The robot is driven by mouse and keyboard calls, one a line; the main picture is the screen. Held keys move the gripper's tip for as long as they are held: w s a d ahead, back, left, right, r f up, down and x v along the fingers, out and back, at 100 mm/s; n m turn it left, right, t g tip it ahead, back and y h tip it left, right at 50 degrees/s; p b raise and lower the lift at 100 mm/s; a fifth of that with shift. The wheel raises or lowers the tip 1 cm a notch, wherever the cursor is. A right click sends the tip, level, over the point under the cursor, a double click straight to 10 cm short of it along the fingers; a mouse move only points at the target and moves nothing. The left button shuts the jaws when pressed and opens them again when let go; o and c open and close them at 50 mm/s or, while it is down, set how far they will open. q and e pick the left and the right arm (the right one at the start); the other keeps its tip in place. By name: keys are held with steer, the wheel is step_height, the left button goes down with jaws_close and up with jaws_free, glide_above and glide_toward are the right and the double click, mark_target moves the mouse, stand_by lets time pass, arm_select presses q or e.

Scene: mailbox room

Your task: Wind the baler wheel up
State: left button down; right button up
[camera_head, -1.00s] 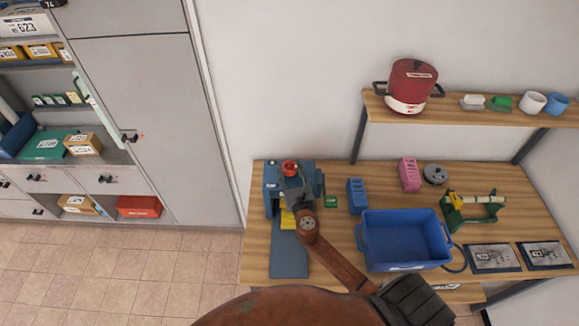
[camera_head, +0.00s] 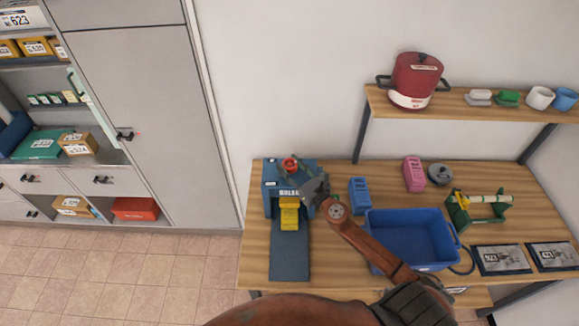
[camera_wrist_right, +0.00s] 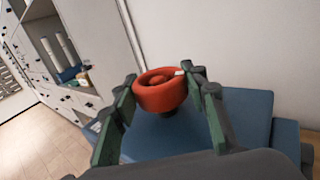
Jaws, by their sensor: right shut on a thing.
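The baler (camera_head: 271,207) is a blue machine at the left end of the wooden table, with a yellow piece (camera_head: 289,215) in its front opening and a flat blue-grey bed in front. Its small red wheel (camera_head: 290,163) sits on top; it also shows in the right wrist view (camera_wrist_right: 158,96) as a round red knob with a small white mark. My right gripper (camera_head: 298,173) reaches over the baler's top from the right. My left gripper is not in view.
A blue bin (camera_head: 408,243) stands right of the baler, with a blue block (camera_head: 359,196) and a pink block (camera_head: 413,173) behind. A green stand (camera_head: 475,212) and dark plates are further right. A shelf above holds a red pot (camera_head: 414,80). Grey cabinets fill the left.

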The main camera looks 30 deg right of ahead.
steer(key=o, duration=1.2)
steer(key=s, duration=0.8)
steer(key=s+d, duration=0.1)
steer(key=s, duration=0.3)
